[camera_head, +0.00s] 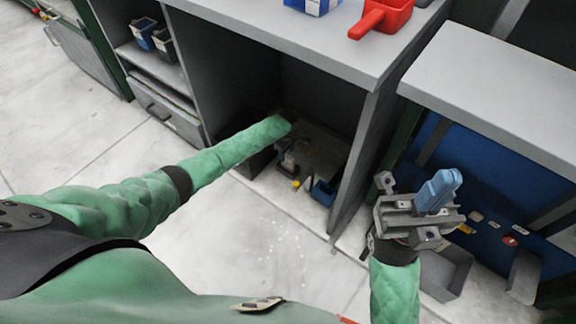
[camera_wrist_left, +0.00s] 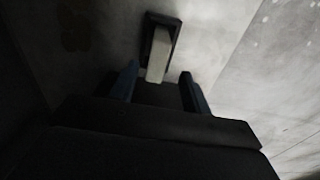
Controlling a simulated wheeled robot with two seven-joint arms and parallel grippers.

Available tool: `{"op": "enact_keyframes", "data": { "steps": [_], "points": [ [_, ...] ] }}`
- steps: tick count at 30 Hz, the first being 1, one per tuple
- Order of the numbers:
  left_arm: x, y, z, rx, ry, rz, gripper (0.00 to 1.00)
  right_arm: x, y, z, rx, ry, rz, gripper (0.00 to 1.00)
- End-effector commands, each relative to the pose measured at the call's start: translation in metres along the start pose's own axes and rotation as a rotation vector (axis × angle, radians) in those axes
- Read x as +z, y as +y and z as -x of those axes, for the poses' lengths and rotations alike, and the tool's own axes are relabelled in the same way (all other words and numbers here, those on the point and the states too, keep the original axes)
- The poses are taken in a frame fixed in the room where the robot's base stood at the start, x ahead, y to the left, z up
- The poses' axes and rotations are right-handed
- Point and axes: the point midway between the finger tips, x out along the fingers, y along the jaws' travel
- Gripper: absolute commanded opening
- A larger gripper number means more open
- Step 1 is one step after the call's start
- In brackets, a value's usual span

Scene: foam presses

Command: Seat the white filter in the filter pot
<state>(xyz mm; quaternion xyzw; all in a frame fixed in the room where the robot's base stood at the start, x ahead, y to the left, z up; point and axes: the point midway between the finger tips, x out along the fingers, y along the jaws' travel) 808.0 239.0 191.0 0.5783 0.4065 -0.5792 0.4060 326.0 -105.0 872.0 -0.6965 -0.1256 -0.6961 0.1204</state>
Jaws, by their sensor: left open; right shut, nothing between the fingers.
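My left arm reaches into the open, shadowed bay of the grey cabinet. In the left wrist view my left gripper (camera_wrist_left: 159,76) is open, with one bluish finger on each side. A pale oblong block (camera_wrist_left: 159,52) in a dark frame shows ahead, its near end in line with the gap between the fingers. It may be the white filter in its pot, but the dim picture does not settle this. I cannot tell whether the fingers touch it. My right gripper (camera_head: 440,188) is shut and empty, its blue fingers together, in front of the right-hand bench.
A small blue bin (camera_head: 323,192) and a yellow knob (camera_head: 295,184) are low in the bay. The cabinet's side wall (camera_head: 360,150) stands close to the right. A red container (camera_head: 385,17) is on the worktop (camera_head: 290,30) above. The floor (camera_head: 230,240) in front is clear.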

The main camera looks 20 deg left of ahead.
Motion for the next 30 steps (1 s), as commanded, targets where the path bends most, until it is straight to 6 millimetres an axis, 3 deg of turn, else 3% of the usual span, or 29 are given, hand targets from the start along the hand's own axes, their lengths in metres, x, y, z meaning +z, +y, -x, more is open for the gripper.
{"op": "enact_keyframes", "data": {
  "steps": [12, 21, 28, 30],
  "points": [
    [0.003, 0.004, -0.047, -0.001, 0.001, -0.001, 0.47, 0.004, -0.004, 0.012, 0.021, 0.014, -0.046, 0.00],
    [0.004, 0.005, -0.051, 0.001, 0.000, -0.001, 0.47, 0.004, -0.005, 0.009, 0.023, 0.024, -0.056, 0.00],
    [0.003, 0.004, -0.051, 0.001, 0.000, -0.002, 0.02, 0.004, -0.005, 0.010, 0.024, 0.019, -0.055, 0.00],
    [0.003, 0.005, -0.051, 0.001, 0.000, -0.001, 0.00, 0.004, -0.005, 0.010, 0.025, 0.018, -0.055, 0.00]
  ]
}}
